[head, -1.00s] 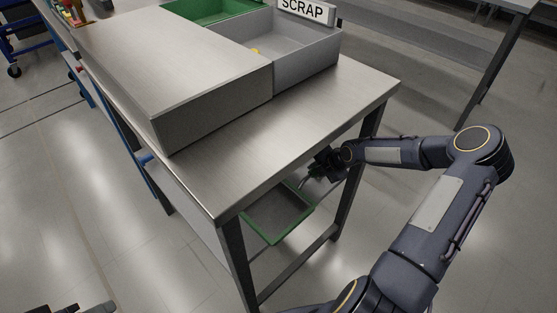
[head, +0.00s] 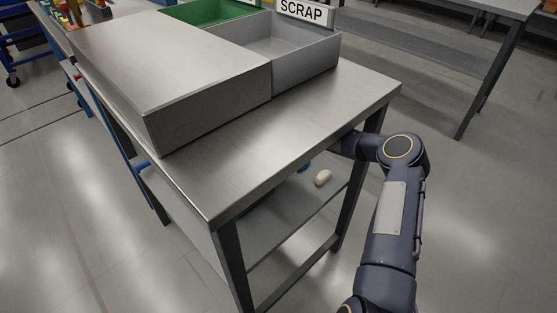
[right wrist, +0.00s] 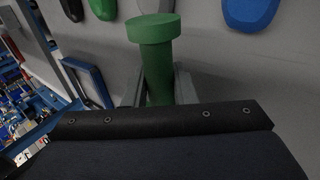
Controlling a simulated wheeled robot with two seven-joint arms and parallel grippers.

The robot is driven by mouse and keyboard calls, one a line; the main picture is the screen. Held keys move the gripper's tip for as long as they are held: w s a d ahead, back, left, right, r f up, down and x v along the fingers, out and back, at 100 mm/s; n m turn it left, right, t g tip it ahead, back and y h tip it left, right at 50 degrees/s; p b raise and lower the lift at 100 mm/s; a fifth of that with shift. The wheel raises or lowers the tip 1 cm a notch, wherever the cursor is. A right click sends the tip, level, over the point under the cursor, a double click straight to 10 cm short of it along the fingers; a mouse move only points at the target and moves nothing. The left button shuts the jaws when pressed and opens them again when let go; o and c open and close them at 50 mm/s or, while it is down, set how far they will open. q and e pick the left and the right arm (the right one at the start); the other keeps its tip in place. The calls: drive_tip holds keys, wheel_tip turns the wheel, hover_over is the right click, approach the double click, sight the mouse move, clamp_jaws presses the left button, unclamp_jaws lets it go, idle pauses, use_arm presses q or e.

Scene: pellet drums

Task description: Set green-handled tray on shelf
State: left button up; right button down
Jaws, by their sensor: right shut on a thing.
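The green handle (right wrist: 156,65) is upright in the right wrist view, a cylinder with a wider round cap. My right gripper (right wrist: 160,90) is shut on it, one grey finger on each side. In the head view my right arm reaches under the tabletop, which hides the gripper and handle. A dark green strip of the tray (head: 258,205) shows under the tabletop edge, over the lower grey shelf (head: 300,212). Most of the tray is hidden, so I cannot tell whether it touches the shelf. My left gripper is not in view.
A white rounded object (head: 323,178) and a blue one (head: 304,168) lie on the shelf. Table legs (head: 350,195) flank the opening. A grey SCRAP bin (head: 300,55) and a green bin (head: 205,12) stand on top.

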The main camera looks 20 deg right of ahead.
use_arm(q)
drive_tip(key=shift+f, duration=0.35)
use_arm(e)
drive_tip(key=shift+f, duration=0.95)
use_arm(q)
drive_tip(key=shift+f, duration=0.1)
use_arm(e)
drive_tip(key=shift+f, duration=0.1)
drive_tip(key=c, duration=1.2)
unclamp_jaws()
